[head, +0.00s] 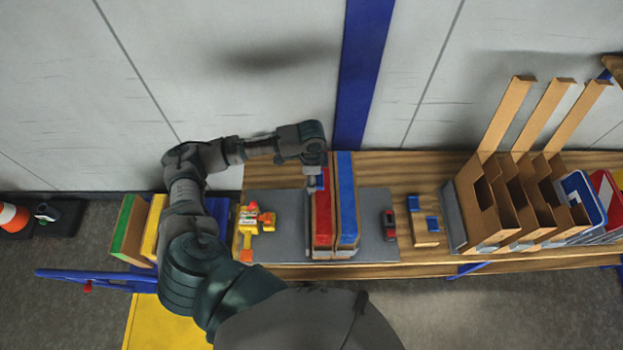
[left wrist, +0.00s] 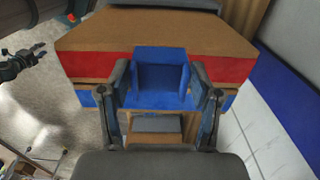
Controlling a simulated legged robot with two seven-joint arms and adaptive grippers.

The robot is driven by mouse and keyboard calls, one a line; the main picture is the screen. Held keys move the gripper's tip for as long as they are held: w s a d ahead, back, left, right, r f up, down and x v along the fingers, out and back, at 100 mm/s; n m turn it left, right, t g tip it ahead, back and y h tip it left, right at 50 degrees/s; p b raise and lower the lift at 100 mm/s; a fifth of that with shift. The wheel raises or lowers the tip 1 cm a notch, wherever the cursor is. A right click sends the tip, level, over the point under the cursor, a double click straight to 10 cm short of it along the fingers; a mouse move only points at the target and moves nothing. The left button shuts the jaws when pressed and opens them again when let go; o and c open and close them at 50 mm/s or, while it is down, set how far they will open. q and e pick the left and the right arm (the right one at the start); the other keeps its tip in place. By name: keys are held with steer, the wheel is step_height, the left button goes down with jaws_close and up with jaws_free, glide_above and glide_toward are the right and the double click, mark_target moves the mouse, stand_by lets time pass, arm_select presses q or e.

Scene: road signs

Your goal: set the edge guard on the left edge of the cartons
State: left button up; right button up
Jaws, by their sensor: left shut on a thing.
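Two cartons stand side by side on a grey mat: the red-topped carton (head: 322,222) on the left, the blue-topped carton (head: 347,205) on the right. My left gripper (head: 318,181) is over the far part of the red carton's left edge. In the left wrist view its fingers (left wrist: 162,82) are shut on the blue edge guard (left wrist: 163,77). The guard sits at the edge of the red carton (left wrist: 228,70) and seems to overlap it; I cannot tell whether it is fully seated. A dark gripper, apparently my right (left wrist: 25,62), shows at the far left there, small.
A yellow and orange tool (head: 247,228) lies left of the cartons on the mat (head: 285,245). A small red and dark item (head: 389,224) lies right of them. A wooden block with blue pieces (head: 425,238) and a cardboard rack (head: 490,215) stand farther right on the table.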

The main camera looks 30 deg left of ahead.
arm_select(q)
steer(key=shift+f, duration=1.05)
steer(key=shift+f, duration=0.3)
steer(key=shift+f+p, duration=0.3)
steer(key=o, duration=1.2)
steer(key=shift+o, duration=0.2)
steer(key=shift+r, duration=0.1)
steer(key=shift+r, duration=0.3)
step_height(320, 180, up, 12)
steer(key=b, duration=0.1)
steer(key=shift+r, duration=0.25)
